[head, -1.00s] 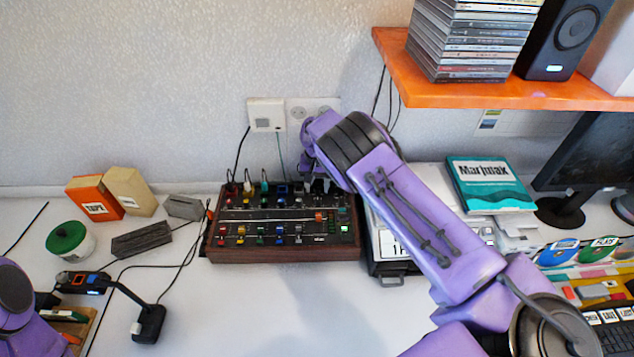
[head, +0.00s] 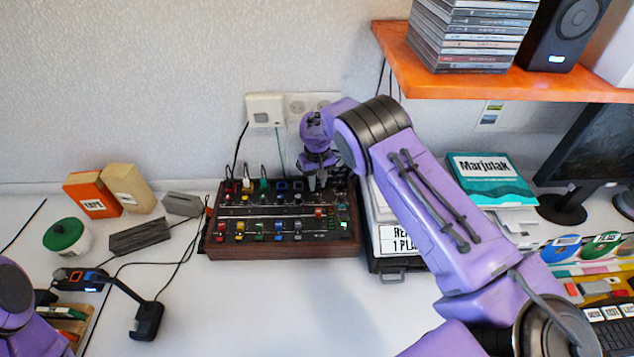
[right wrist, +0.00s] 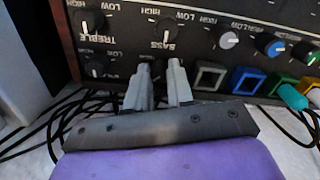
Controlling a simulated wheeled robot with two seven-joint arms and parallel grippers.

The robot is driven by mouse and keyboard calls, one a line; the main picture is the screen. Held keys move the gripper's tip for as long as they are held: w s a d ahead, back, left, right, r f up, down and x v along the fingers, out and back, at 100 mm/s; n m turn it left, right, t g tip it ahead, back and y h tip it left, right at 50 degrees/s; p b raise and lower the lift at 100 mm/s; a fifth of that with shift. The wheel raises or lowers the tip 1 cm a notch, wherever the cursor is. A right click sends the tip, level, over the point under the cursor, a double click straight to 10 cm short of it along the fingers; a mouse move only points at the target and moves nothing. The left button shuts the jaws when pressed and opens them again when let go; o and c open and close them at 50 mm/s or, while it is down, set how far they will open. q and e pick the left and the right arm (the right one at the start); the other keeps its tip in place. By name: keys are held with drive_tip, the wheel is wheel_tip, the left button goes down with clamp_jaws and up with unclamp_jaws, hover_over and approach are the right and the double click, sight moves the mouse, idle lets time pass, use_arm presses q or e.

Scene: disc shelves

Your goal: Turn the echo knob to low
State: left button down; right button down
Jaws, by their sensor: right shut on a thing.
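The wooden-sided mixer (head: 280,252) sits on the white desk, and its dark panel fills the top of the right wrist view. My right gripper (head: 317,182) points down at the panel's upper right part. In the right wrist view its two grey fingertips (right wrist: 162,78) are close together at the panel, just below the BASS knob (right wrist: 166,28). The fingers are shut on a small knob that they largely hide; I cannot read its label or its pointer. The TREBLE knob (right wrist: 93,22) and another black knob (right wrist: 97,68) show to the left. My left gripper is out of view.
Coloured plugs (right wrist: 292,97) and dark cables lie close to the fingers. A black case (head: 387,265) stands right of the mixer. An orange shelf (head: 480,88) with CD cases overhangs at the right. The desk before the mixer is clear.

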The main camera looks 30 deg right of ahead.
sight(317, 183)
drive_tip(key=c, duration=1)
unclamp_jaws()
wheel_tip(317, 183, up, 11)
drive_tip(key=b, duration=0.2)
drive_tip(key=shift+f, duration=0.2)
